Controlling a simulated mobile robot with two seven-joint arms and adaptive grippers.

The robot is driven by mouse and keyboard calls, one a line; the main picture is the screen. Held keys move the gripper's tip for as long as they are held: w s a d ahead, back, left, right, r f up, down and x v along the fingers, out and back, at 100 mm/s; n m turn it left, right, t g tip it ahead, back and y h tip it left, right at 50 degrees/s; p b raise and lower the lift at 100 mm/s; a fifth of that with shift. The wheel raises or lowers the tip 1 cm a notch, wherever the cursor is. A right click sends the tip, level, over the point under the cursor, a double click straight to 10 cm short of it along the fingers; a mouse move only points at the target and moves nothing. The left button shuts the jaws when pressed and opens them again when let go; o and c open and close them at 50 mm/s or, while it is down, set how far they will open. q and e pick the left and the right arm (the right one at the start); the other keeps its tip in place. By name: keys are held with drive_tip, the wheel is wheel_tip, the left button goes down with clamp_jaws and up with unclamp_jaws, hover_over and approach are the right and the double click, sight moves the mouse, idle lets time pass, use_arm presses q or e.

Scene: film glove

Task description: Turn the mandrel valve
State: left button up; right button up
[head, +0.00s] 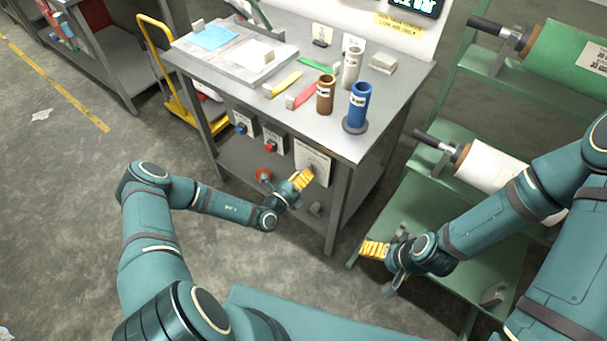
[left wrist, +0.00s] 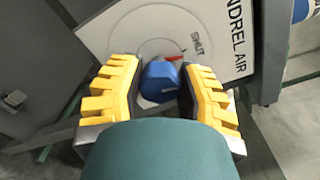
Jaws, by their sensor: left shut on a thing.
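The mandrel valve has a blue knob (left wrist: 160,82) on a white plate (left wrist: 140,28) lettered "MANDREL AIR" with a "SHUT" mark and a red mark beside the knob. In the head view the white plate (head: 313,160) hangs on the front of the workbench. My left gripper (left wrist: 161,88) has its yellow fingers on both sides of the blue knob and is shut on it. In the head view my left gripper (head: 302,179) is at the plate and hides the knob. My right gripper (head: 374,249) is away to the right, over the green rack; its finger gap is not clear.
The workbench (head: 215,83) carries coloured tools, a blue cylinder (head: 359,102) and a brown cylinder (head: 325,94). Boxes with a blue and a red knob (head: 271,146) sit left of the plate. A green rack (head: 400,215) with film rolls stands right.

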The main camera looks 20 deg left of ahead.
use_arm(q)
drive_tip(key=shift+w+r+n, duration=0.15)
drive_tip(key=shift+n, duration=0.75)
drive_tip(key=o, duration=1.2)
drive_tip(key=v, duration=1.2)
